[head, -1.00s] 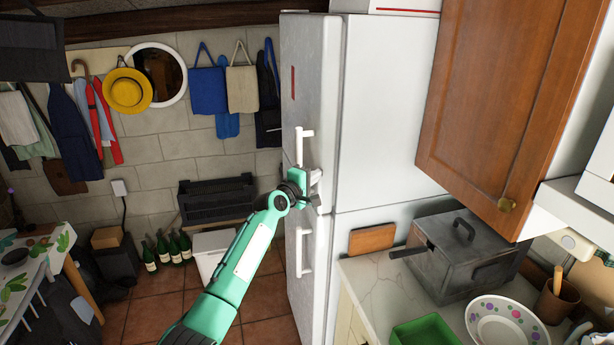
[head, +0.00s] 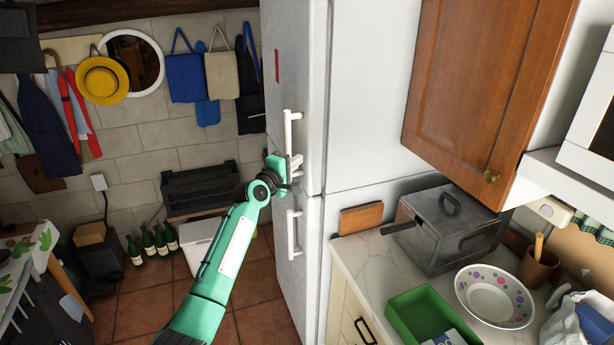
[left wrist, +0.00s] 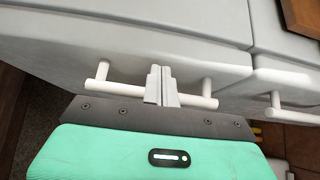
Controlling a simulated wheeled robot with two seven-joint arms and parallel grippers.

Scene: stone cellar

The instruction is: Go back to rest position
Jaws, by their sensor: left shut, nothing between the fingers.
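My left gripper (head: 294,168) is in front of the white fridge (head: 355,110), close to its upper door handle (head: 288,130). In the left wrist view the gripper (left wrist: 163,85) has its fingers together and empty, overlapping the white bar handle (left wrist: 125,89) in the picture. Whether the fingers touch the handle I cannot tell. Both fridge doors look shut. The lower door handle (head: 294,234) is below the gripper. My right gripper is not in view.
A counter (head: 375,262) on the right holds a metal box (head: 450,230), a green bin (head: 425,315) and a dotted bowl (head: 495,296). A wooden cabinet (head: 480,75) hangs above it. Bottles (head: 150,245) stand on the tiled floor by the wall. Some floor left of the fridge is clear.

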